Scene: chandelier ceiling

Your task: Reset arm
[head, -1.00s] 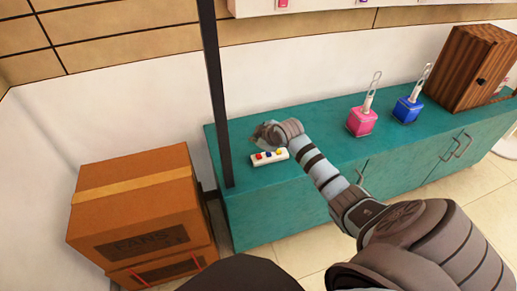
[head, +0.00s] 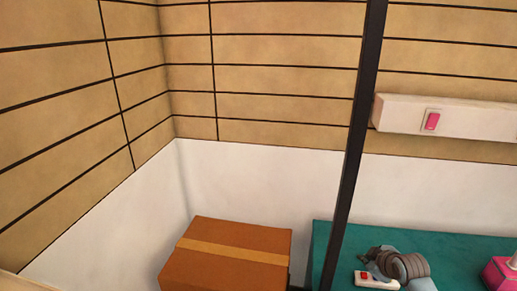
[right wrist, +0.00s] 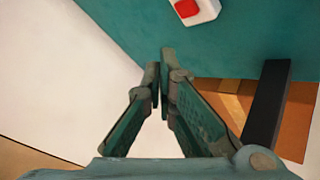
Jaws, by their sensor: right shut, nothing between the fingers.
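My right gripper (head: 372,255) is over the left end of the teal cabinet top (head: 335,240), beside a white block with a red button (head: 375,284). In the right wrist view, the two fingers of my right gripper (right wrist: 161,75) come together with nothing between them. The white block with its red button (right wrist: 197,12) lies beyond the fingertips at the top edge of that view. Its other buttons are out of sight now. My left gripper is in neither view.
A dark upright post (head: 357,150) stands in front of the cabinet's left part. A brown carton (head: 225,262) stands left of the cabinet. A pink holder (head: 500,275) sits at the right edge. A white wall strip carries a pink switch (head: 432,121).

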